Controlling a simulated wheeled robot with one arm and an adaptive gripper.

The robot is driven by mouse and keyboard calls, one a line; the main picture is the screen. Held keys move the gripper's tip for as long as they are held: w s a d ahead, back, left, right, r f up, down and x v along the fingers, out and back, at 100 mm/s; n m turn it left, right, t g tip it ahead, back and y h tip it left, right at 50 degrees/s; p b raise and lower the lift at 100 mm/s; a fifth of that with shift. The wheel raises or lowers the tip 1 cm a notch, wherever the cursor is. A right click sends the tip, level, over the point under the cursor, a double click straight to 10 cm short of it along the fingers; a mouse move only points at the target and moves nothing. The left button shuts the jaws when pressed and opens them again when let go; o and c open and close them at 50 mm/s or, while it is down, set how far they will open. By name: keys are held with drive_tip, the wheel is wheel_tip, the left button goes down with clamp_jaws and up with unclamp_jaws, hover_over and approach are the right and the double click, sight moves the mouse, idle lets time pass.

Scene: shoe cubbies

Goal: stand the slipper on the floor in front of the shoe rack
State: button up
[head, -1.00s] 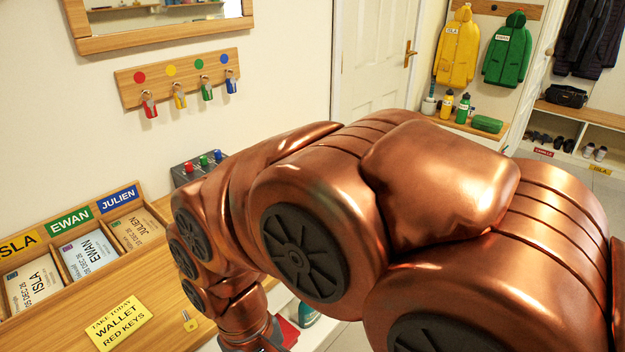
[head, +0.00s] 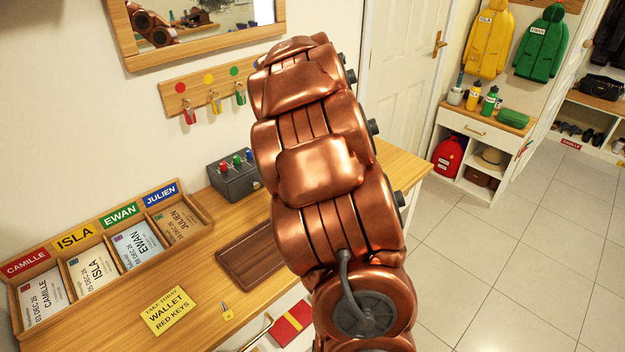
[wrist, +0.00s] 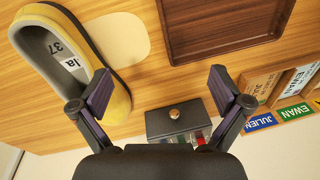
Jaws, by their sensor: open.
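A yellow slipper (wrist: 107,95) with a grey inside and a label reading 37 shows at the left of the wrist view. It appears to lie on the wooden tabletop (wrist: 60,130). My gripper (wrist: 160,88) is open, with nothing between its dark pads. Its left finger overlaps the slipper's near edge in the picture; I cannot tell whether they touch. In the head view my arm hides the gripper, and the slipper does not show. A white shoe rack (head: 620,112) holding several shoes stands at the far right, partly cut off.
A brown tray (head: 248,262), a dark box with coloured knobs (head: 232,180), a card organiser (head: 20,312) and a yellow note (head: 169,311) are on the table. A white cabinet (head: 474,127) stands behind. The tiled floor (head: 530,250) at the right is clear.

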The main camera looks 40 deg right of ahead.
drive_tip(key=shift+t, duration=0.9)
drive_tip(key=w+d+p, duration=0.1)
drive_tip(key=d, duration=0.3)
drive_tip(key=w+d+p, duration=0.1)
drive_tip(key=d, duration=0.4)
drive_tip(key=w+d+p, duration=0.1)
drive_tip(key=d, duration=0.3)
drive_tip(key=shift+d+f+p, duration=0.15)
drive_tip(key=shift+f+p, duration=0.1)
drive_tip(key=shift+p, duration=0.1)
drive_tip(key=shift+n, duration=0.3)
drive_tip(key=shift+p+x, duration=1.7)
drive_tip(key=shift+x, duration=2.3)
drive_tip(key=shift+s, duration=0.1)
drive_tip(key=shift+c, duration=0.2)
drive_tip(key=c, duration=1)
drive_tip(key=shift+r, duration=0.1)
